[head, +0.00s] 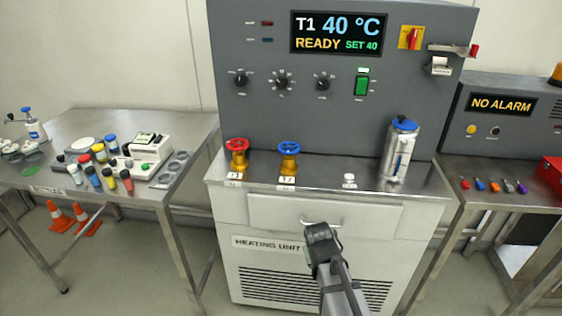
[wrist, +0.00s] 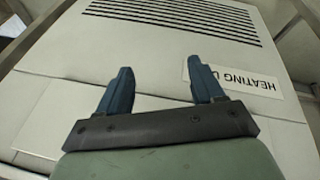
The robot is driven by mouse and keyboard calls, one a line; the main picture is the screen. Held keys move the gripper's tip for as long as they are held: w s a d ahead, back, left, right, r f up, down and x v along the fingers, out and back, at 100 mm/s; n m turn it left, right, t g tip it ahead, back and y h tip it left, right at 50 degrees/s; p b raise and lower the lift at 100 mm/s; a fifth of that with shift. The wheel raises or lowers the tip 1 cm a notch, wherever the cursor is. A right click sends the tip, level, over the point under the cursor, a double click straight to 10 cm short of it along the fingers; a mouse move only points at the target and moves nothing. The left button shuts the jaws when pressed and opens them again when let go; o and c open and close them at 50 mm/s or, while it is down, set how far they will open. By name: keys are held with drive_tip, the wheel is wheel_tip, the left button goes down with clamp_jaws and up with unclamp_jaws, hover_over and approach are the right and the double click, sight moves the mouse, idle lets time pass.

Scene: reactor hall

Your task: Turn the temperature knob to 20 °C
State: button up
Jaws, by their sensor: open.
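Three black knobs sit in a row on the grey heating unit panel: a left knob (head: 241,79), a middle knob (head: 283,79) and a right knob (head: 322,83). Their labels are too small to read, so I cannot tell which is the temperature knob. The display (head: 336,33) above them reads T1 40 °C, READY, SET 40. My gripper (head: 320,232) is in front of the unit's drawer, well below the knobs. In the wrist view my gripper (wrist: 162,78) is open and empty, with the unit's white front beyond its fingers.
A red valve wheel (head: 238,146), a blue valve wheel (head: 288,149) and a silver canister (head: 399,150) stand on the ledge below the knobs. A green switch (head: 362,85) is right of the knobs. A cluttered side table (head: 190,130) is at left.

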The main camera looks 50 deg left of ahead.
sight(281, 82)
drive_tip(key=a+r+m+t+y, duration=0.1)
drive_tip(key=a+r+t+y, duration=0.25)
drive_tip(key=a+r, duration=0.85)
drive_tip(key=w+a+r+m+t+y, duration=0.15)
drive_tip(key=a+r+y, duration=0.3)
drive_tip(key=r, duration=1.25)
drive_tip(key=a+r+m+t+y, duration=0.1)
drive_tip(key=a+r+t+y, duration=0.25)
drive_tip(key=a+r, duration=0.9)
drive_tip(key=shift+h, duration=0.35)
drive_tip(key=x, duration=0.4)
drive_tip(key=w+d+r+x, duration=0.1)
drive_tip(key=x, duration=0.2)
drive_tip(key=r+x, duration=0.1)
drive_tip(key=x, duration=0.3)
drive_tip(key=shift+w, duration=0.5)
drive_tip(key=shift+c, duration=0.4)
drive_tip(key=c, duration=0.9)
drive_tip(key=shift+c, duration=0.2)
drive_tip(key=shift+n, duration=0.25)
